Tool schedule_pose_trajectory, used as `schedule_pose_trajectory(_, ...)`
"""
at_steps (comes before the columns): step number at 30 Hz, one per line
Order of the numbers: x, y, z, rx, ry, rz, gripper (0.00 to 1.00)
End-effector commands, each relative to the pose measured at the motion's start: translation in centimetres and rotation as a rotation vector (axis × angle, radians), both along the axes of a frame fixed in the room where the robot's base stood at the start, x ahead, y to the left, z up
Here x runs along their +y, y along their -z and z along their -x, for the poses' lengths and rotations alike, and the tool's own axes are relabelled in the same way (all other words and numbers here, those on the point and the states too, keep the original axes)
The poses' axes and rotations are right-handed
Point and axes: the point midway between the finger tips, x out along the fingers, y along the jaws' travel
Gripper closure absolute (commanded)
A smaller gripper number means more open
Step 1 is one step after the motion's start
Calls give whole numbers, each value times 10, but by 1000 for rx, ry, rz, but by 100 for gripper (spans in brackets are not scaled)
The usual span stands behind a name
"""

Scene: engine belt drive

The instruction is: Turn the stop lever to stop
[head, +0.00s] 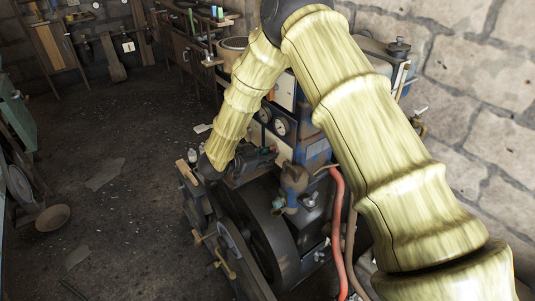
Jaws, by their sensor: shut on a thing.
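My gripper (262,158) reaches in from the left end of my bent arm and points right, at the front of the blue engine (315,150). Its jaws are shut on a small part by the engine's panel, at the place of the stop lever. The lever is too small and too covered by the jaws for its shape or angle to be told. Two round gauges (279,127) sit on the panel just above the gripper. My forearm hides much of the engine's right side.
A large dark flywheel (262,225) stands just below my gripper. A red hose (338,225) hangs at the right of the engine. A stone wall (480,110) stands close on the right.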

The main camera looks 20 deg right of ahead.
Motion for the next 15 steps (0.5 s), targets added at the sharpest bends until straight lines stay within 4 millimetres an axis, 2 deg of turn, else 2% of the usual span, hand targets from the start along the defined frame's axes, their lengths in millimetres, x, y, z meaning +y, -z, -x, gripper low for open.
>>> schedule_pose_trajectory(6, 1, 0, 0, 101, 0, 36, 100)
schedule_pose_trajectory(15, 1, 1, 1, 158, -1, 56, 100)
